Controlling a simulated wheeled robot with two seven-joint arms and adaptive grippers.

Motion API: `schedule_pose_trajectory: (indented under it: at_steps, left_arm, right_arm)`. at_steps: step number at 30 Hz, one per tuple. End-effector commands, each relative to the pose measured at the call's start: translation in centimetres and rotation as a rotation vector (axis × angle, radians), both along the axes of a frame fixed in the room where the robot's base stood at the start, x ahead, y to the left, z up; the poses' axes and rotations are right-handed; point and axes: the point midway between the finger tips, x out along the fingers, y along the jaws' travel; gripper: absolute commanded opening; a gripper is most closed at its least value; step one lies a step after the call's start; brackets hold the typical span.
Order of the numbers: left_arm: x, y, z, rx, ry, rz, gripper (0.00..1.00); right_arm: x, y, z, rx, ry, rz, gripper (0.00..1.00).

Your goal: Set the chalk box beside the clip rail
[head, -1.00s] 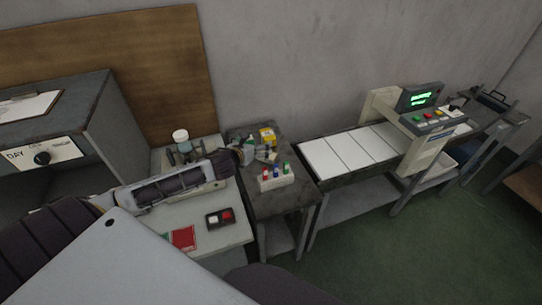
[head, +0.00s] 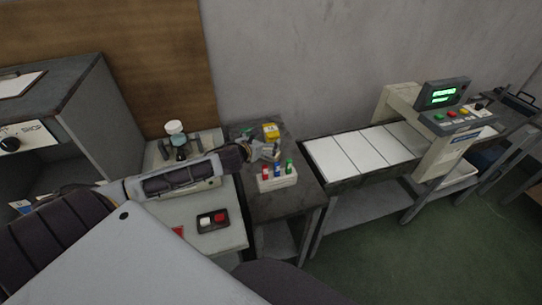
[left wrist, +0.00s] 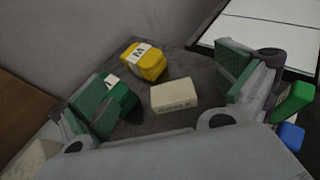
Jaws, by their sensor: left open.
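The chalk box (left wrist: 173,96) is a small cream block with dark lettering, lying on the dark table in the left wrist view. In the head view I cannot make it out clearly behind my gripper. My left gripper (head: 264,151) is open over the dark table. In the left wrist view its green-padded fingers (left wrist: 168,88) stand on either side of the chalk box, apart from it. The clip rail (head: 278,183) is a pale block with red, blue and green clips, near the table's front. Its green clip (left wrist: 294,102) shows at the right of the left wrist view.
A yellow packet (head: 271,131) stands behind the chalk box. A green packet (left wrist: 122,95) lies close to the left-hand finger in the wrist view. A conveyor with white panels (head: 335,157) lies to the right. A red-and-white button box (head: 212,220) sits on the left counter.

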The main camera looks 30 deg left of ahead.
Motion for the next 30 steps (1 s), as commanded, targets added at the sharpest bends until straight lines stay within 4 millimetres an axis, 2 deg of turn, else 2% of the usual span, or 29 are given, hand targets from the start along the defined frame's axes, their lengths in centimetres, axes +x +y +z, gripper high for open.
schedule_pose_trajectory:
  at_steps: [8,14,30]
  left_arm:
    - [0.0,0.0,0.0,-0.001,0.0,0.0,1.0]
    - [0.0,0.0,-0.8,-0.001,0.0,0.002,1.0]
    - [0.0,0.0,-5.5,-0.003,0.002,0.002,1.0]
  right_arm:
    - [-0.1,0.0,0.1,0.0,0.001,0.0,0.0]
    - [-0.2,-0.1,-0.1,-0.001,0.002,0.001,0.0]
    - [-0.2,-0.7,-0.6,-0.007,0.003,0.001,0.0]
